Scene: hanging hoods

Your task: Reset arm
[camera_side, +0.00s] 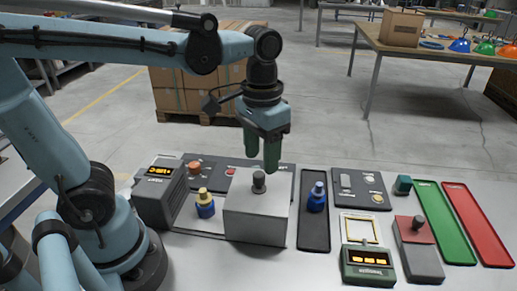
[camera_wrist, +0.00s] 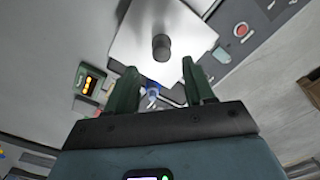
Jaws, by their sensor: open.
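My gripper (camera_side: 262,152) hangs from my blue arm above the work table, with its green fingers pointing down, apart and empty. It is above and slightly behind a grey metal box, or hood, (camera_side: 255,217) with a dark knob (camera_side: 259,182) on top. The fingertips are clear of the knob. In the wrist view my gripper (camera_wrist: 155,88) has both fingers spread, with the hood (camera_wrist: 150,40) and its knob (camera_wrist: 161,47) beyond them. Whatever is under the hood is hidden.
A blue-and-yellow bottle (camera_side: 205,203) stands left of the hood. A blue bottle (camera_side: 316,197) stands in a black tray (camera_side: 313,240) to its right. Further right are a green display device (camera_side: 368,265), a grey-red block (camera_side: 416,245), a green tray (camera_side: 445,225) and a red tray (camera_side: 478,222).

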